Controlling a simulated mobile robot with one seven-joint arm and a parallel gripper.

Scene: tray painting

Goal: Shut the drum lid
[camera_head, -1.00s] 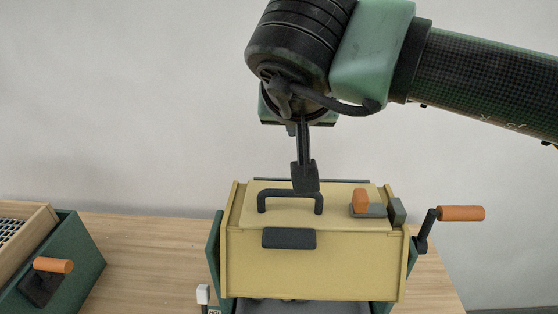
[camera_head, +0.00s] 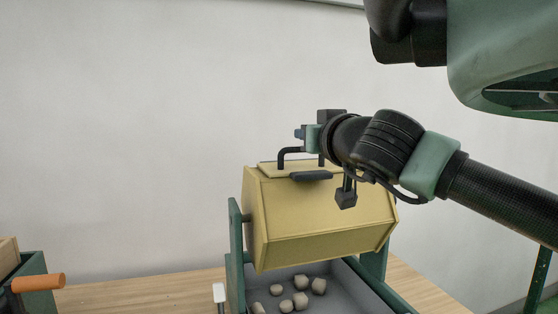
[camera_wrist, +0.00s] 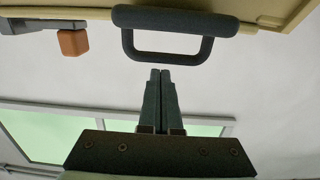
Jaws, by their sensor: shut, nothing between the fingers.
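The drum (camera_head: 310,225) is a yellow, flat-sided box held in a green frame (camera_head: 237,255), and it sits tilted. Its lid (camera_head: 268,170) lies along the top and carries a black loop handle (camera_head: 284,156); I cannot tell whether it is fully closed. In the wrist view the handle (camera_wrist: 168,56) spans the top, with an orange block on a grey piece, a latch (camera_wrist: 73,42), to its left. My gripper (camera_wrist: 160,73) is shut and empty, just beside the handle and apart from it. In the head view my arm hides the fingertips and the lid's right part.
Below the drum is a grey tray (camera_head: 352,290) holding several pale pebbles (camera_head: 301,300). A green box with an orange grip (camera_head: 38,282) stands at far left. A small white-topped post (camera_head: 219,292) is left of the frame. The wooden table between them is bare.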

